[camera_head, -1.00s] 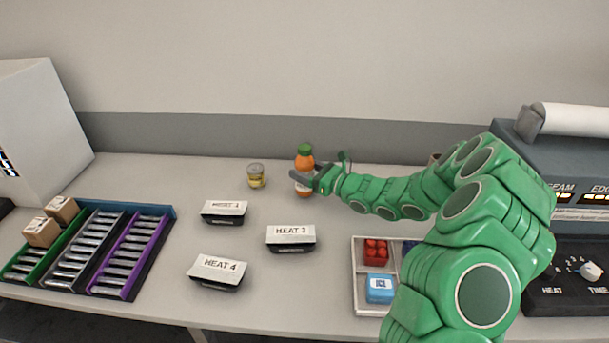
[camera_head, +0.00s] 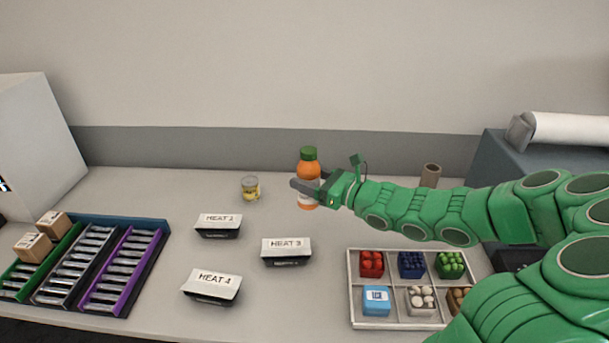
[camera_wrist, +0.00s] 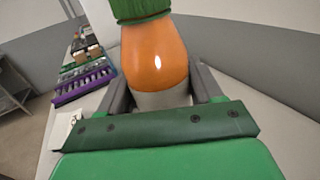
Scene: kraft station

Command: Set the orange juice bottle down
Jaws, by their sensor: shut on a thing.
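The orange juice bottle (camera_head: 308,172) has an orange body, a green cap and a pale label. It is upright near the back of the counter in the head view. My gripper (camera_head: 306,188) reaches in from the right and is shut on it. In the wrist view the bottle (camera_wrist: 155,58) stands between the two grey fingers of my gripper (camera_wrist: 163,97), its cap cut off by the top edge. The bottle's base shows just below the fingers; I cannot tell whether it touches the counter (camera_head: 270,220).
A small yellow-labelled can (camera_head: 250,188) stands left of the bottle. Black boxes marked HEAT (camera_head: 286,250) sit in front. A sectioned tray (camera_head: 352,290) is at front right, a brown cylinder (camera_head: 430,175) at back right. Racks (camera_head: 160,225) fill the left.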

